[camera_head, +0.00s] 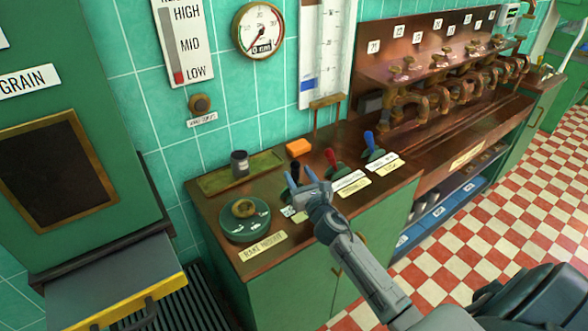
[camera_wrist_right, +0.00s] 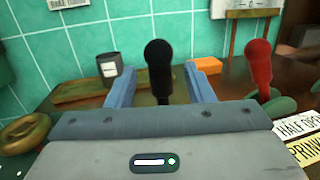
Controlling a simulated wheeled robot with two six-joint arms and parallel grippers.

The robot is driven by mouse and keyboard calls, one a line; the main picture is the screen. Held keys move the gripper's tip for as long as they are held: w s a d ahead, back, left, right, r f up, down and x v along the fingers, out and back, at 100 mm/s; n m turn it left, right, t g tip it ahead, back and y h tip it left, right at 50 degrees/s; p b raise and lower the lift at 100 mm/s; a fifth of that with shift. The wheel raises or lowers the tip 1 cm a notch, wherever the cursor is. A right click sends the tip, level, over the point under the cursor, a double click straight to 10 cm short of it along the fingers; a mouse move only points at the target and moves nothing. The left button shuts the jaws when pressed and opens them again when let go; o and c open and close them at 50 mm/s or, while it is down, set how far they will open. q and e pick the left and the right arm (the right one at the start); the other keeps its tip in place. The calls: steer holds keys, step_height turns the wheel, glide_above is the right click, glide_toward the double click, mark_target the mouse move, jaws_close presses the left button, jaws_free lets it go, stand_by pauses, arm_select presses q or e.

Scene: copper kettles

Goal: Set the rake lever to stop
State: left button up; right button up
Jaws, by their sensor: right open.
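A black-knobbed lever (camera_head: 295,168) stands on the copper-brown counter (camera_head: 222,267), to the left of a red and a blue lever. In the right wrist view the black lever (camera_wrist_right: 159,66) stands roughly upright, between the two finger lines. My right gripper (camera_head: 301,178) is open at the black lever, with one finger on each side of it. In the wrist view there are gaps between the lever and both fingers. The lever's base and most of its label are hidden by my gripper. My left gripper is not in view.
The red lever (camera_head: 331,158) and blue lever (camera_head: 370,142) stand close on the right. A green dial with a brass knob (camera_head: 243,208) is on the left. A dark jar (camera_head: 239,164) and an orange block (camera_head: 298,148) sit behind. The green-tiled wall rises behind the counter.

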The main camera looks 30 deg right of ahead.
steer(key=s, duration=0.4)
steer(key=s+b, duration=0.1)
steer(key=shift+s+a+f, duration=0.25)
steer(key=shift+s+a, duration=0.1)
steer(key=shift+s, duration=0.05)
steer(key=shift+f, duration=0.1)
